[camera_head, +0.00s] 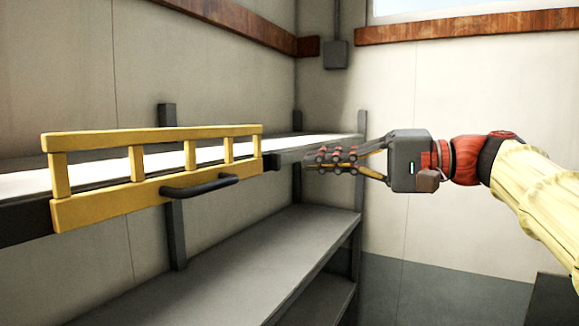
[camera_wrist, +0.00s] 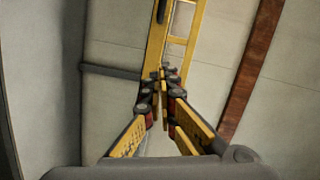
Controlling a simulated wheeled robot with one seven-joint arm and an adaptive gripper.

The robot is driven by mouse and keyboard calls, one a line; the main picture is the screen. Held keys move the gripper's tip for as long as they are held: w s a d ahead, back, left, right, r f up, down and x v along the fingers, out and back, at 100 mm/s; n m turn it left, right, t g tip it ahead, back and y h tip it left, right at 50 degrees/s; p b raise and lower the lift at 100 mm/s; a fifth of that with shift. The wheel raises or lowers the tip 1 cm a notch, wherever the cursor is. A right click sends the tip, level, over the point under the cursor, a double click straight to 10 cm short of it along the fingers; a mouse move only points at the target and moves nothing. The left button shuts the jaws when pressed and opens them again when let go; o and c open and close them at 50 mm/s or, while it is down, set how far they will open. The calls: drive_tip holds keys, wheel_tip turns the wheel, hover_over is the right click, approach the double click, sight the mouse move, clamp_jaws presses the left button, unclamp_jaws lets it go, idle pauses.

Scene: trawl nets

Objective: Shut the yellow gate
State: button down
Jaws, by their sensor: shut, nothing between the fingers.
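The yellow gate (camera_head: 155,193) is a long barred frame at the left in the head view, level with the upper shelf and running along its front side. A dark bar handle (camera_head: 200,187) is on its lower rail. I cannot tell whether the gate is latched. My gripper (camera_head: 308,158) is shut and empty, pointing left, to the right of the gate's right end. In the wrist view the gate (camera_wrist: 181,42) and its handle (camera_wrist: 157,28) lie beyond my fingertips (camera_wrist: 168,76). The fingertips overlap the gate there; I cannot tell if they touch.
The upper shelf (camera_head: 339,139) runs behind the gate, with a dark post (camera_head: 173,230) at the wall. A grey lower shelf (camera_head: 245,262) is below and looks empty. Rust-brown rails (camera_head: 465,27) run along the walls, with a grey box (camera_head: 336,55) in the corner.

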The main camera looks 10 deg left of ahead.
drive_tip(key=p, duration=0.2)
approach(232, 172)
drive_tip(key=w+a, duration=0.2)
drive_tip(key=w, duration=0.1)
drive_tip(key=w+a+r, duration=0.1)
drive_tip(key=w+a, duration=0.1)
drive_tip(key=s, duration=0.1)
drive_tip(key=s+a, duration=0.1)
drive_tip(key=s+f, duration=0.1)
drive_tip(key=shift+s+a, duration=0.25)
drive_tip(key=shift+a, duration=0.15)
drive_tip(key=shift+w+f, duration=0.15)
drive_tip(key=shift+s, duration=0.2)
drive_tip(key=shift+a, duration=0.1)
